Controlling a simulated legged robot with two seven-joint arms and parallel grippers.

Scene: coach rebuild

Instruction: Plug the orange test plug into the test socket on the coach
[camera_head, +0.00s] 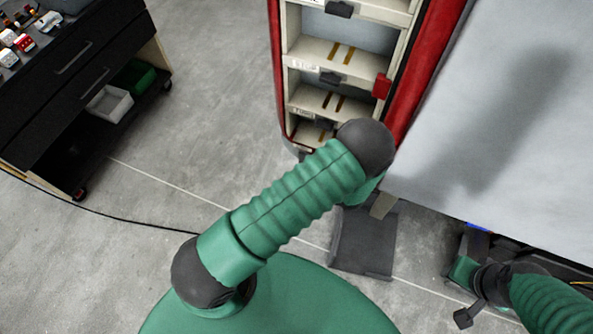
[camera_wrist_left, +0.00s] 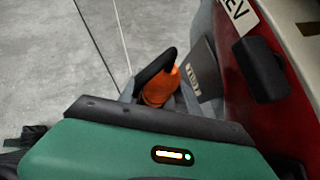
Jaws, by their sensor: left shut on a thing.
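The orange test plug (camera_wrist_left: 160,88) shows in the left wrist view just beyond the green gripper body, with a black curved part against its left side. My left gripper (camera_wrist_left: 166,82) is shut on the plug. A grey part with a label that seems to read TEST (camera_wrist_left: 192,76) is close to the right of the plug. The socket opening is hidden, so I cannot tell whether the plug touches it. In the head view my left arm hides its gripper and the plug. My right gripper (camera_head: 466,290) is at the lower right; its jaw opening is unclear.
The red coach (camera_wrist_left: 245,85) is at the right in the wrist view, with a black block on it. In the head view the coach has open shelves (camera_head: 335,65). A dark workbench (camera_head: 70,75) is at the upper left. The grey floor between is mostly clear, with a black cable across it.

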